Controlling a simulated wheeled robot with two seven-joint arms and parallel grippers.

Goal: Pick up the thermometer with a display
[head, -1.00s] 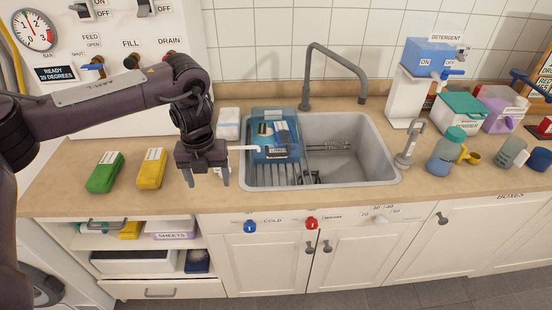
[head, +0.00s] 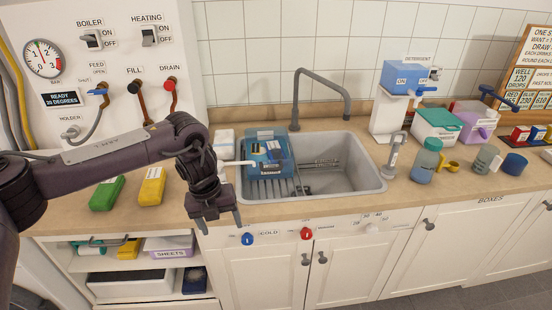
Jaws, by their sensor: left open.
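My left gripper (head: 220,224) points down at the counter's front edge, left of the sink. Its two fingers are apart with nothing between them. It is well to the left of the grey device, with the sink between them. My right gripper is not in view.
Green (head: 107,194) and yellow (head: 151,187) blocks lie left. A bottle (head: 426,160) stands right of the grey device. Counter right of the gripper is narrow.

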